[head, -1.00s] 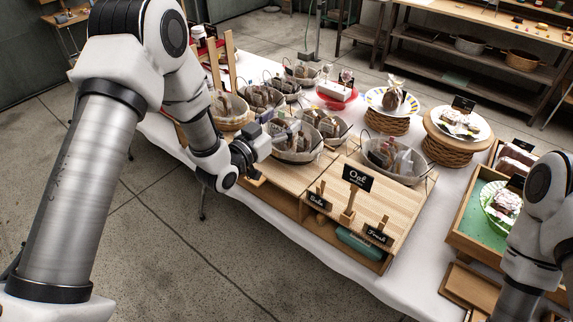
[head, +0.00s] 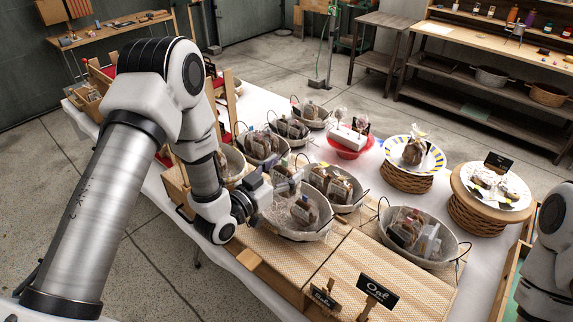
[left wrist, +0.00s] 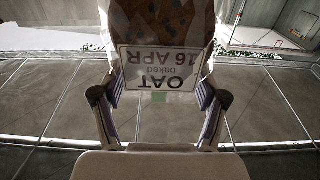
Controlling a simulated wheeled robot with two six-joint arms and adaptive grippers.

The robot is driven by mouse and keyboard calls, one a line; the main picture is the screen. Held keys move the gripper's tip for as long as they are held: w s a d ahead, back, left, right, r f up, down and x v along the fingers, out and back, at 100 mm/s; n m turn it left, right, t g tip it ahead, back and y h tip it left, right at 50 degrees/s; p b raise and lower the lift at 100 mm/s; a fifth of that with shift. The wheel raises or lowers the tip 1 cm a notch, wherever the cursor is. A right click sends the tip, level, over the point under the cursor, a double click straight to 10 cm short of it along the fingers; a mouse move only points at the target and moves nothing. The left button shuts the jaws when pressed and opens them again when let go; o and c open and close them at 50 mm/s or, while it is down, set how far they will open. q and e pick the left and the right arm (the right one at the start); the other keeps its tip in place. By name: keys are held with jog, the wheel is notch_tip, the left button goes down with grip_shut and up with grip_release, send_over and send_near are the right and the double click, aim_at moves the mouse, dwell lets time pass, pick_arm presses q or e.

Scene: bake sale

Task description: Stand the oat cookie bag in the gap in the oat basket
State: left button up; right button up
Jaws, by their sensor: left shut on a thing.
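My left gripper (head: 274,188) is shut on a clear bag of brown cookies (left wrist: 158,22). Its white label reads OAT, baked, 16 APR and appears upside down in the left wrist view, between the two fingers (left wrist: 160,105). In the head view the held bag is small and partly merges with the bags behind it. The gripper is at the left rim of a lined basket (head: 300,234) with a bag inside. Right of it, another lined basket (head: 447,258) holds several bags, with open room inside; the Oat sign (head: 377,291) stands in front. My right gripper is out of view.
More bag-filled baskets (head: 347,207) stand close behind the gripper. A red dish (head: 352,153), a cookie plate (head: 436,164) and a cake stand (head: 486,217) stand farther back. A second small sign (head: 322,297) stands at the front.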

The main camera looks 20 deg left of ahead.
pick_arm(q)
jog(key=shift+d+f, duration=0.1)
jog(key=shift+f, duration=0.35)
jog(key=shift+w+f, duration=0.25)
jog(key=shift+w, duration=0.3)
jog(key=shift+s+f+b, duration=0.15)
jog(key=shift+s+b, duration=0.2)
jog(key=shift+s, duration=0.15)
jog(key=shift+w+f, duration=0.15)
jog(key=shift+f, duration=0.15)
jog(key=shift+w, duration=0.15)
jog(key=o, duration=0.8)
jog(key=shift+s+r, duration=0.1)
jog(key=shift+s, duration=0.1)
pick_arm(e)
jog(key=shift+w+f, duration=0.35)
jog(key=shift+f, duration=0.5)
